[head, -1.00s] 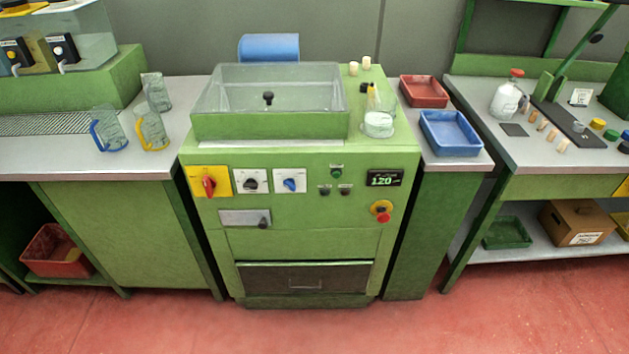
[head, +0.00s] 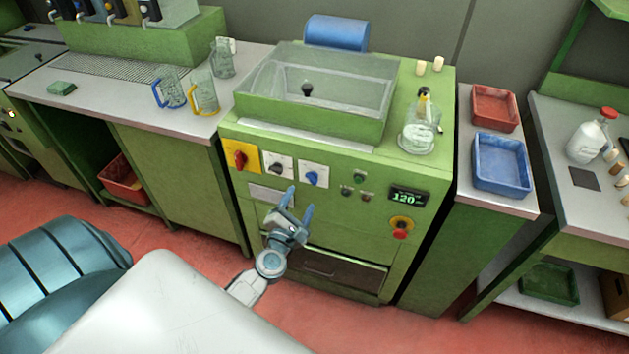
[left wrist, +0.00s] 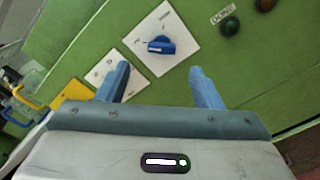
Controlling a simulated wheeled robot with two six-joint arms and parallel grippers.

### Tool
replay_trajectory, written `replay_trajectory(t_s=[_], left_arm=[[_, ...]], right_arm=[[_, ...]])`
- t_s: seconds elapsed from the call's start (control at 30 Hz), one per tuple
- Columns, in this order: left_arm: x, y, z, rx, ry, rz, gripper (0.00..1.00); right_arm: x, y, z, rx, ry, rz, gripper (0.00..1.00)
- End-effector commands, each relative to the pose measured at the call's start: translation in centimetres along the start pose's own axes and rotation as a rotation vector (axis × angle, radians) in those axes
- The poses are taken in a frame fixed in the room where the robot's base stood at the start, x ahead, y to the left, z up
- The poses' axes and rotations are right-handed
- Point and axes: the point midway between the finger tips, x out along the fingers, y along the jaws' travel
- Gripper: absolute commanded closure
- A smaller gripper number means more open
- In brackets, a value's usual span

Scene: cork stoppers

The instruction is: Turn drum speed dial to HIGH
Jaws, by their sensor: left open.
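The green machine's front panel (head: 335,165) carries a blue dial (head: 311,178) on a white plate. A black dial (head: 276,168) on another white plate is just left of it. The print on both plates is too small to read, so I cannot tell which is the drum speed dial. My left gripper (head: 299,200) is open and empty, just below and in front of the blue dial. In the left wrist view the blue dial (left wrist: 158,45) lies ahead, beyond the fingertips, untouched. A finger partly covers the black dial's plate there. My right gripper is not in view.
A red switch (head: 240,159) on a yellow plate is at the panel's left. A display (head: 407,196) reading 120 and a red stop button (head: 400,230) are at its right. A glass flask (head: 420,130) stands on top. Glass mugs (head: 205,95) stand on the left counter.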

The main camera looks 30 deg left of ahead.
Motion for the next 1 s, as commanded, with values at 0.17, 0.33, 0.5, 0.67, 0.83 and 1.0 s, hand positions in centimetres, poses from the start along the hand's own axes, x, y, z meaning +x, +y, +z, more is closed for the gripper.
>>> replay_trajectory(t_s=[0.17,0.33,0.5,0.67,0.83,1.0], left_arm=[[3.7,0.1,0.2,0.001,-0.001,0.001,0.40],[6.2,0.0,0.1,0.002,-0.001,0.000,0.40],[7.3,0.0,0.0,0.003,-0.001,-0.001,0.40],[7.5,-0.1,0.0,0.003,0.000,-0.002,0.40],[7.5,-0.1,0.0,0.003,0.000,-0.002,0.48],[7.5,-0.1,0.0,0.003,0.000,-0.001,0.81]], right_arm=[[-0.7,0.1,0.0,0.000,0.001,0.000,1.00],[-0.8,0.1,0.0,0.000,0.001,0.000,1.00],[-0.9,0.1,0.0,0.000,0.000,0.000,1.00],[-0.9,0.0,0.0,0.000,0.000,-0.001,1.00],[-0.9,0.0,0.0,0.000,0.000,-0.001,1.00],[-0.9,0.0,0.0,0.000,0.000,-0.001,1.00]])
